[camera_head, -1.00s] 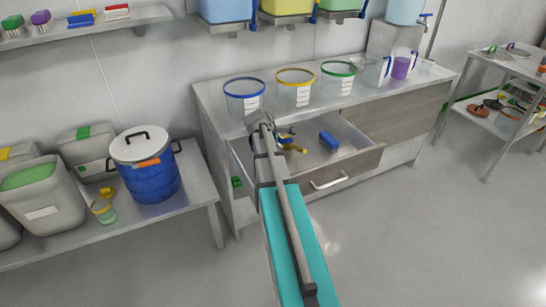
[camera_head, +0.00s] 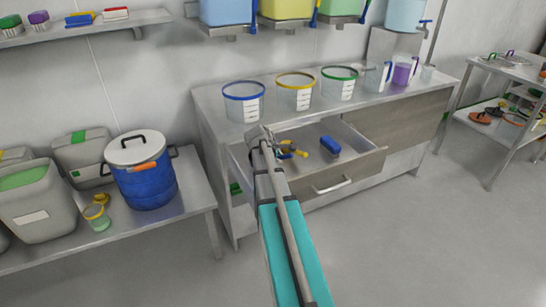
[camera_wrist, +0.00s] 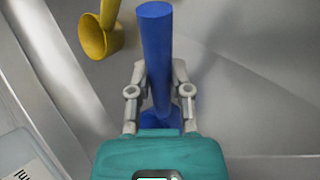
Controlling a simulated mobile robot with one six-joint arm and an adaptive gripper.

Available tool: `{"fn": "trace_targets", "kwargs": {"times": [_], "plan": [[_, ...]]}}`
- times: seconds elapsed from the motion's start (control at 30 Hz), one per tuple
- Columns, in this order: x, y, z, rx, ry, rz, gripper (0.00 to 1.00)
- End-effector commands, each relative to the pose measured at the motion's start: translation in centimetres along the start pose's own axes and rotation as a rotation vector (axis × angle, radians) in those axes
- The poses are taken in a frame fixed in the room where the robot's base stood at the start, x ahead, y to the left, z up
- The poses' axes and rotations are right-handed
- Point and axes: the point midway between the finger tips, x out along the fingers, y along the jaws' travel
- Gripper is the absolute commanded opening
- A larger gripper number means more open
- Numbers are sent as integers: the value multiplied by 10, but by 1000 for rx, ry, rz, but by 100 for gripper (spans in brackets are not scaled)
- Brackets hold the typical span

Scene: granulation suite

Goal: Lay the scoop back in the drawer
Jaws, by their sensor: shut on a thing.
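The blue scoop (camera_wrist: 157,50) is in my gripper, its long blue handle standing between the two fingers in the wrist view. Its wider blue end is partly hidden behind the teal gripper body. My gripper (camera_head: 262,136) is shut on it at the left back part of the open drawer (camera_head: 350,176) in the head view. There the held scoop is hard to make out. A yellow scoop (camera_head: 290,150) lies in the drawer just right of my gripper; it also shows at the upper left of the wrist view (camera_wrist: 95,35), apart from the blue handle.
Clear buckets with blue (camera_head: 244,105), yellow (camera_head: 296,95) and green (camera_head: 338,85) rims stand on the counter above. The drawer floor near its front looks bare.

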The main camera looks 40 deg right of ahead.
Motion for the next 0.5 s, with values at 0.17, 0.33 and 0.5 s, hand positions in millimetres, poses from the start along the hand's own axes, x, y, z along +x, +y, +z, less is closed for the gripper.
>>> {"fn": "trace_targets", "kwargs": {"times": [0.17, 0.33, 0.5], "plan": [[1, 3, -2, 0, 0, 0, 0], [5, 16, -13, 0, 0, 0, 0], [11, 36, -28, 0, 0, 0, 0]]}}
